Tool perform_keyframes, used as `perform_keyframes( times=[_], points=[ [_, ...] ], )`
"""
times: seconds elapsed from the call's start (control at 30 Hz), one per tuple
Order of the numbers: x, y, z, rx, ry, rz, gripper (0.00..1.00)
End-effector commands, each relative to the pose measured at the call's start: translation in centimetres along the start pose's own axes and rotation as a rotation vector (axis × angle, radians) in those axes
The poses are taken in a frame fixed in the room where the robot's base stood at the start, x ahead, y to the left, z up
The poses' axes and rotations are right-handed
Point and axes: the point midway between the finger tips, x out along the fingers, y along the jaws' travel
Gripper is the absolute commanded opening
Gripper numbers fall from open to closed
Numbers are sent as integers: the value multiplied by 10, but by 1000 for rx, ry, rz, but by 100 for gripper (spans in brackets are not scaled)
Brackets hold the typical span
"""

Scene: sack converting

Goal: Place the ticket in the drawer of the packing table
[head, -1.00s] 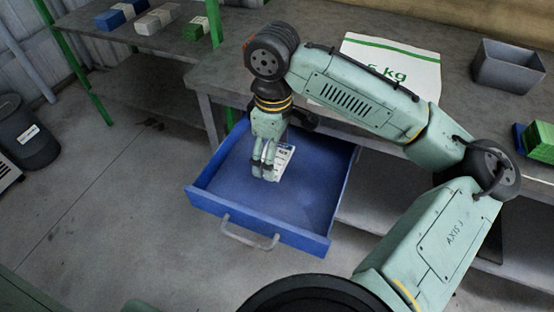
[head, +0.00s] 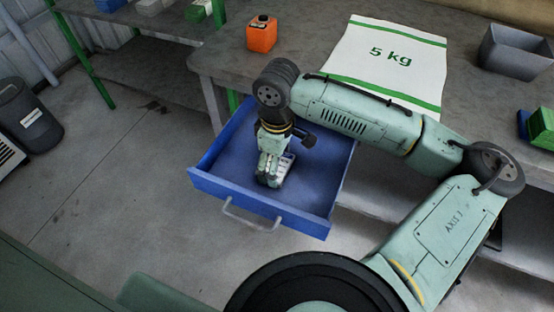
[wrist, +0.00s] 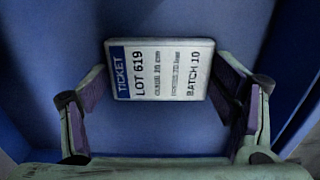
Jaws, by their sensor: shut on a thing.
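The ticket (wrist: 160,68) is a white slab with a blue end band, reading "TICKET LOT 619". It also shows in the head view (head: 286,167), partly hidden by my fingers. My gripper (head: 269,181) points down inside the open blue drawer (head: 312,218) of the packing table (head: 300,52). In the wrist view, its purple-padded fingers (wrist: 160,88) are shut on the ticket's two sides. The blue drawer floor lies beneath the ticket. I cannot tell whether the ticket touches it.
An orange container (head: 262,34), a white 5 kg sack (head: 390,58) and a grey bin (head: 514,55) stand or lie on the tabletop. Green and blue blocks (head: 540,127) are at the right edge. A dark barrel (head: 28,115) stands on the floor at left.

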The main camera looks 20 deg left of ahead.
Motion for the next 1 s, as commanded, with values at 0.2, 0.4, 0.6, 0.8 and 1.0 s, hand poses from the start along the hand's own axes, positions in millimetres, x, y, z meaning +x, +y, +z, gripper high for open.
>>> perform_keyframes(
  times=[0.2,0.4,0.6,0.8,1.0],
  points=[
    [3,0,0,0,0,-1,88],
    [2,0,0,0,0,0,100],
    [2,0,0,0,0,0,100],
    [-3,0,0,0,0,2,100],
    [-34,0,-1,-2,2,2,100]
  ],
)
